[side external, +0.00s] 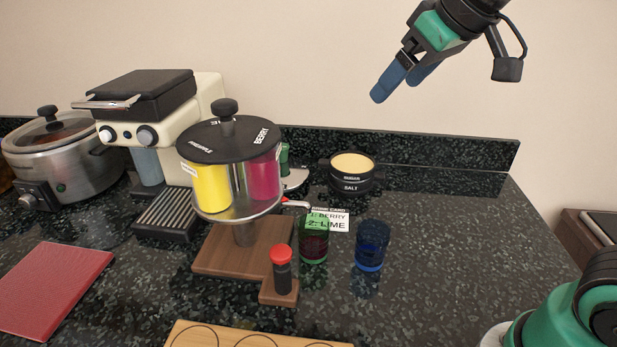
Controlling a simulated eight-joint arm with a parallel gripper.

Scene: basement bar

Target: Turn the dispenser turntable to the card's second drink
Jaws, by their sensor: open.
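The dispenser turntable (210,214) stands on a wooden base. It has a black lid (205,146) with a knob, lettered BERRY on the right and PINEAPPLE on the left. A yellow container (211,187) and a magenta container (263,176) face the camera; the far side is hidden. A red-topped black post (282,268) stands on the base's front block. The card (330,223) reads 1. BERRY, 2. LIME, partly behind a green glass (314,243) with dark red in it. A blue glass (372,244) stands to its right. My gripper (398,84) is open and empty, high above the counter.
A coffee machine (152,105) and a steel cooker (70,165) stand at left. A black salt pot (352,172) is at the back. A red board (50,288) and a wooden tray with rings (215,335) lie in front.

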